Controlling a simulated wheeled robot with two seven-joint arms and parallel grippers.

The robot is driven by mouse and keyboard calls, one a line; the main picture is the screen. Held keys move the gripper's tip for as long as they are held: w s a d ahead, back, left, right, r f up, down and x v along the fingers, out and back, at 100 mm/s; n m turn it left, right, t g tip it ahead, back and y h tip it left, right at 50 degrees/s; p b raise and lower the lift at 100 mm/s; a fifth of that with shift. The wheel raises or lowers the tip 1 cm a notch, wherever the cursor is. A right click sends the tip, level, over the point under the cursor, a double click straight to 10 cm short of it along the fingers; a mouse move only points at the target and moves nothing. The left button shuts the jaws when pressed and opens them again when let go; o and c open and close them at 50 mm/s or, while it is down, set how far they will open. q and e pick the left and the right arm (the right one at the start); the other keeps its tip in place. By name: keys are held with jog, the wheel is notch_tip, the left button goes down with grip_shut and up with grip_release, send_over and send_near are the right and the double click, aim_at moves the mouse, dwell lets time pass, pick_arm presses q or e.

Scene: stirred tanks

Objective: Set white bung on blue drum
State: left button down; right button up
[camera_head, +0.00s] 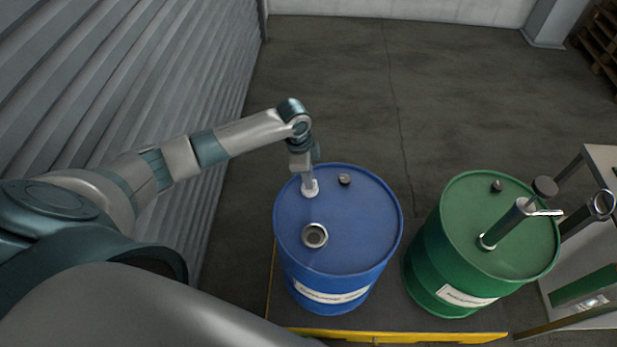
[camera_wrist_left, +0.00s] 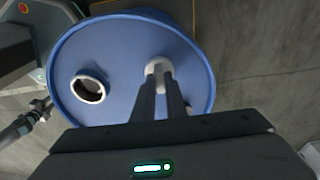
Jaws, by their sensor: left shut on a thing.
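The blue drum (camera_head: 345,222) stands upright, with a round ringed opening (camera_head: 315,235) in the near part of its top. The opening also shows at the left of the drum top in the left wrist view (camera_wrist_left: 88,87). My left gripper (camera_head: 308,180) points down over the far left part of the top, away from the opening. It is shut on the white bung (camera_head: 310,189), which is low at the drum top. The bung shows between the fingertips in the left wrist view (camera_wrist_left: 158,67). Whether it touches the drum top I cannot tell. My right gripper is not in view.
A small dark cap (camera_head: 344,180) sits on the blue lid beside the bung. A green drum (camera_head: 460,260) with a metal fitting (camera_head: 508,222) stands to the right. Both drums stand on a yellow-edged platform (camera_head: 390,335). A corrugated wall (camera_head: 150,80) is on the left.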

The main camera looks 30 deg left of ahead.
aim_at(303, 187)
pick_arm(q)
jog(key=shift+f, duration=0.45)
jog(key=shift+f, duration=0.15)
jog(key=c, duration=1.8)
grip_release()
jog(key=shift+r, duration=0.6)
notch_tip(303, 187, up, 11)
jog(key=a+b, duration=0.1)
jog(key=b, duration=0.1)
jog(key=shift+s+a, duration=0.3)
jog(key=shift+s, duration=0.05)
